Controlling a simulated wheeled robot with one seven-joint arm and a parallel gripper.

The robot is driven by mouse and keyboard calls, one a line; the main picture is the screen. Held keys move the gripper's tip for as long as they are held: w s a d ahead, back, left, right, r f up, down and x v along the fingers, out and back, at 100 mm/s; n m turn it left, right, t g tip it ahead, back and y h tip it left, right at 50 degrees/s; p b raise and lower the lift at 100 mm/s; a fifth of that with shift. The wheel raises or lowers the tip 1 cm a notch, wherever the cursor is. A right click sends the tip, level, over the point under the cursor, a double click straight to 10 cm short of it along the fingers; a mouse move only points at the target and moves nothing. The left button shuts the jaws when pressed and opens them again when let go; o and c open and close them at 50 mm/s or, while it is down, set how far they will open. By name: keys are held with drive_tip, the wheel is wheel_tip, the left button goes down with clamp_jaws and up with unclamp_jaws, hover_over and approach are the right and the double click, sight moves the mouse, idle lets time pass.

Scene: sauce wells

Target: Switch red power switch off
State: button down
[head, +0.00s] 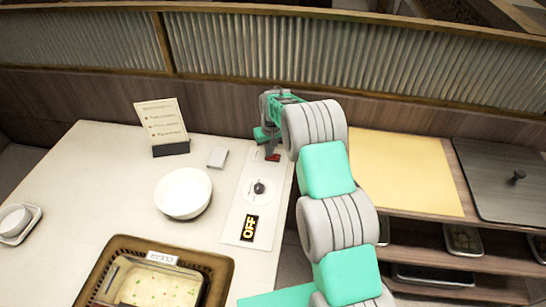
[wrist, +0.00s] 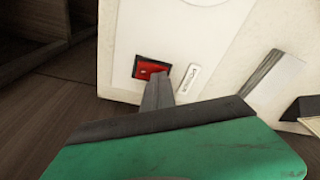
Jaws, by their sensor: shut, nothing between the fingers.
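The red power switch (wrist: 146,67) sits near the edge of a white control panel (wrist: 200,30) in the wrist view. In the head view the switch (head: 272,157) is a small red patch at the far end of the panel (head: 233,226). A label on the panel's near end (head: 249,228) reads OFF. My gripper (wrist: 160,84) is shut and empty, its tips beside the switch and overlapping its lower right corner in the wrist view. I cannot tell whether they touch it. In the head view my gripper (head: 270,145) is over the panel's far end.
A round dial (head: 258,188) is mid-panel. To its left are a white bowl (head: 183,191), a small grey-white block (head: 217,158) and a sign on a dark stand (head: 162,124). A brown tray (head: 221,270) stands in front. A yellow board (head: 405,175) lies right of my arm.

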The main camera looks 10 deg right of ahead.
wheel_tip(320, 180, up, 7)
drive_tip(key=p, duration=0.2)
idle(0.5)
